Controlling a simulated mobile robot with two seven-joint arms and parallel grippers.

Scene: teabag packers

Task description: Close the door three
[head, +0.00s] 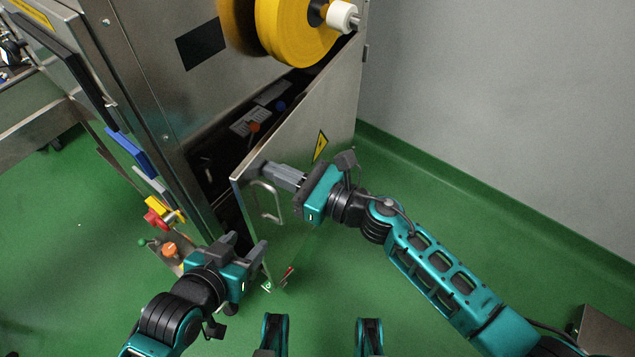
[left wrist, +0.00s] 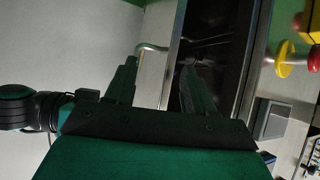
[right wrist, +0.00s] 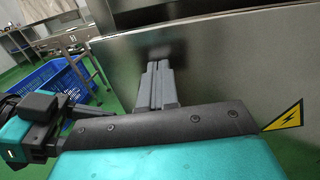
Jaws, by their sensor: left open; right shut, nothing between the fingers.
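The metal cabinet door (head: 330,125), with a yellow lightning label (head: 320,146) and a curved handle (head: 266,201), stands ajar; a dark gap shows between it and the machine. My right gripper (head: 270,172) is shut and empty, with its fingertips at the door's outer face near the free edge, above the handle. In the right wrist view its closed fingers (right wrist: 156,80) point at the door panel (right wrist: 225,65); I cannot tell if they touch. My left gripper (head: 243,243) is open and empty, below and left of the handle. The left wrist view shows the handle (left wrist: 152,47) beyond its fingers (left wrist: 160,85).
The machine (head: 150,60) carries a yellow roll (head: 295,30) above the door. A panel with a red and yellow knob (head: 158,217) and an orange knob (head: 169,249) is close to my left gripper. Green floor is clear right of the door, up to the grey wall (head: 500,90).

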